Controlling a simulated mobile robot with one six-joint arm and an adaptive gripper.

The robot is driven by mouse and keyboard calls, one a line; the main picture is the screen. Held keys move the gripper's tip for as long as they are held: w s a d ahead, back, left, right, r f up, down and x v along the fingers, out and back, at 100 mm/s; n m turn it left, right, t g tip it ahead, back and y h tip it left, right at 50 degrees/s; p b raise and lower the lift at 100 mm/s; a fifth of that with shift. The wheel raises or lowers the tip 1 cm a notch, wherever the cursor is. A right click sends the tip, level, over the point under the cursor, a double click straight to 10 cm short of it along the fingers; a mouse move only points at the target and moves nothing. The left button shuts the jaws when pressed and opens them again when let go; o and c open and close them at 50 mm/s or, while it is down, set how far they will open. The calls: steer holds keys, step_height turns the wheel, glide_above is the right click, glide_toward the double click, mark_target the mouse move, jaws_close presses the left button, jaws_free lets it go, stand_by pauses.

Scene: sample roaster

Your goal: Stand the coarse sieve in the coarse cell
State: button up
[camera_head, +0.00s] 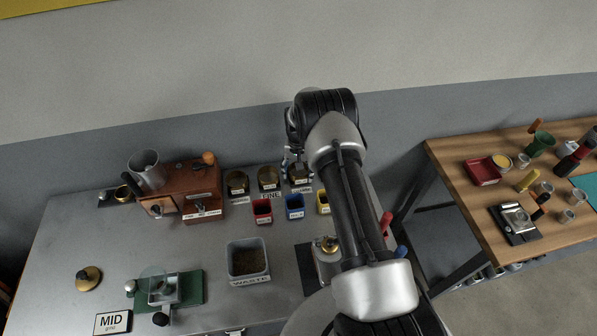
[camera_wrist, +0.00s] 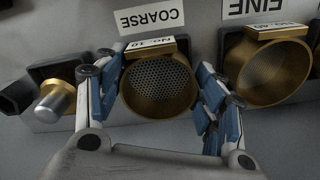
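The coarse sieve (camera_wrist: 158,88) is a brass ring with a perforated mesh and a tag that appears to read No. 10. In the wrist view it sits directly by the COARSE label (camera_wrist: 149,17), apparently upright in the dark coarse cell; its seat is hidden. My gripper (camera_wrist: 160,88) straddles it, one blue-padded finger close along each side; whether the pads press on it I cannot tell. In the head view the coarse sieve (camera_head: 299,174) is at the right end of the row of sieves, partly covered by my gripper (camera_head: 291,160).
The fine sieve (camera_wrist: 268,70) stands close beside my right-hand finger. A silver-tipped brass piece (camera_wrist: 55,102) lies beyond the left-hand finger. Red (camera_head: 262,211), blue (camera_head: 295,206) and yellow (camera_head: 323,202) cups stand in front of the sieves. A wooden grinder (camera_head: 185,190) stands left.

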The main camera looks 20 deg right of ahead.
steer(key=o, duration=0.4)
steer(key=shift+r, duration=0.1)
steer(key=s+a+r+n+t+p, duration=0.1)
steer(key=a+r, duration=0.1)
steer(key=r, duration=1.1)
steer(key=s+a+r+p, duration=0.1)
steer(key=s+r, duration=0.1)
steer(key=r, duration=1.2)
steer(key=s+a+r+n+t, duration=0.15)
steer(key=s+a+r, duration=0.25)
steer(key=s+r, duration=0.75)
steer(key=s+a+r+n, duration=0.1)
steer(key=s, duration=0.6)
steer(key=s+a+r+n+t, duration=0.1)
steer(key=s+a+r+n, duration=0.1)
steer(key=s, duration=0.6)
steer(key=s+a+r+n+t, duration=0.1)
steer(key=s+a+r, duration=0.1)
steer(key=s, duration=0.6)
steer(key=shift+a+r, duration=0.1)
